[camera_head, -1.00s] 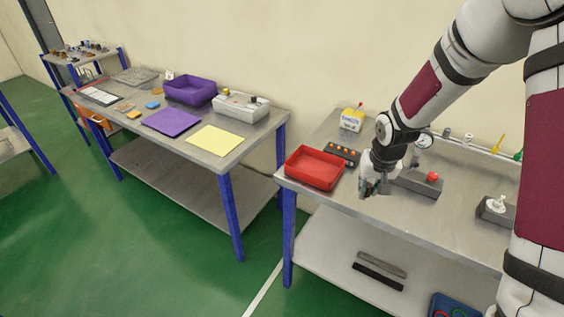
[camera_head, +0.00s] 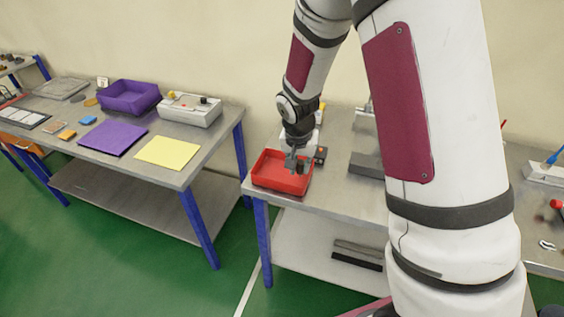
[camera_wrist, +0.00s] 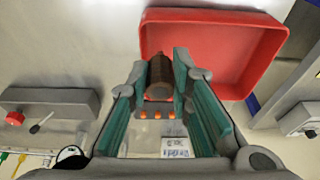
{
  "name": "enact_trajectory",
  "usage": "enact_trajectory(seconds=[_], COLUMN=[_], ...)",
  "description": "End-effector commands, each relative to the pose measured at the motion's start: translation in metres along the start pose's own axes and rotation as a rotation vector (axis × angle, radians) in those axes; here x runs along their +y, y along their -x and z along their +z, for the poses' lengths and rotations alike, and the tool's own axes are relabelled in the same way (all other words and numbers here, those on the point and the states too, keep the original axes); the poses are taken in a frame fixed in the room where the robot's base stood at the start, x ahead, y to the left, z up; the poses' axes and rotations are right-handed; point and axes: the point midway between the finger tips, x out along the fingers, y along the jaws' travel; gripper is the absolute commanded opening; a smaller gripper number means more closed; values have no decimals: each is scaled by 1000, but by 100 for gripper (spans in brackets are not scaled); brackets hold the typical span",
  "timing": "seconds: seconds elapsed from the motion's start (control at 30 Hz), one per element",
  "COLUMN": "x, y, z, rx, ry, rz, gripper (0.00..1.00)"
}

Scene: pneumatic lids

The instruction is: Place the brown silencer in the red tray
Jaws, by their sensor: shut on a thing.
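The brown silencer (camera_wrist: 160,77) is a small ribbed cylinder held between the green-lined fingers of my gripper (camera_wrist: 168,80) in the wrist view. The gripper is shut on it. In the head view my gripper (camera_head: 295,166) is over the right part of the red tray (camera_head: 270,183); the silencer is too small to make out there. In the wrist view the silencer overlaps the near edge of the red tray (camera_wrist: 225,28), whose visible floor is empty. I cannot tell how high the silencer is above the tray.
A grey block (camera_head: 366,165) stands right of the tray; in the wrist view it bears a red button (camera_wrist: 15,118). A box with orange buttons (camera_wrist: 158,114) is beside the tray. Another table with a purple bin (camera_head: 128,97) and a yellow sheet (camera_head: 168,151) stands left, across a gap.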

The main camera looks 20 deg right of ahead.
Motion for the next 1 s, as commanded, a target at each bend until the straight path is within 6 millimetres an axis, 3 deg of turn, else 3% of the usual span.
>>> enact_trajectory(seconds=[0.2, 0.5, 0.73, 1.0], x=[-41, -64, -61, -62], y=[-10, -16, -44, -48], z=[-19, -29, -20, -20], rx=[0, -1, -2, 0], ry=[1, 2, 2, 1], rz=[-1, 0, 2, 0], gripper=[0, 0, 0, 0])
